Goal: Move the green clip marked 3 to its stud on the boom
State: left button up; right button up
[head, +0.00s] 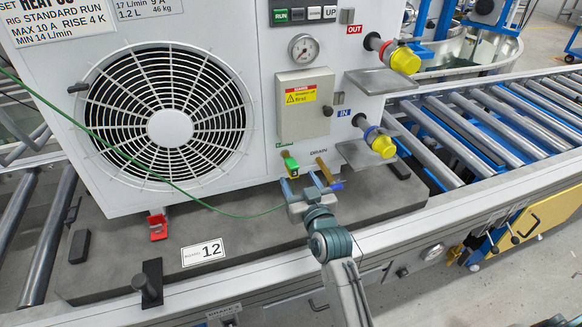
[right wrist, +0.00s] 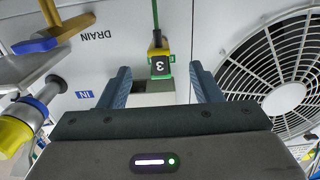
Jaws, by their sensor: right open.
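The green clip (head: 290,163) is on the lower front of the white unit, just left of the drain fitting. In the right wrist view the clip (right wrist: 161,67) shows a dark face marked 3, with a green and yellow lead running up from it. My right gripper (head: 306,184) is open just below the clip. In the right wrist view the clip appears in the gap between the two blue fingertips, with room on both sides. I cannot tell how deep it lies between them. The boom and its stud are not identifiable. My left gripper is not in view.
A brass drain fitting (head: 324,168) with a blue handle (head: 335,187) is close beside my right gripper. Yellow-capped ports (head: 382,143) stick out further right. A thin green cable (head: 150,180) loops across the fan towards the gripper. A dark base (head: 250,240) carries the unit.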

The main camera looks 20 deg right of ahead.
aim_at(295, 173)
jog(key=w+b, duration=0.1)
jog(key=w, duration=0.3)
jog(key=shift+w, duration=0.95)
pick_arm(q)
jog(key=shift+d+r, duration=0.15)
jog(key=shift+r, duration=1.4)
pick_arm(e)
jog(key=shift+w+a, duration=0.1)
jog(key=shift+w, duration=0.65)
pick_arm(q)
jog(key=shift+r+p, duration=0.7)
jog(key=shift+p, duration=0.2)
pick_arm(e)
grip_shut()
jog(key=shift+s, duration=0.15)
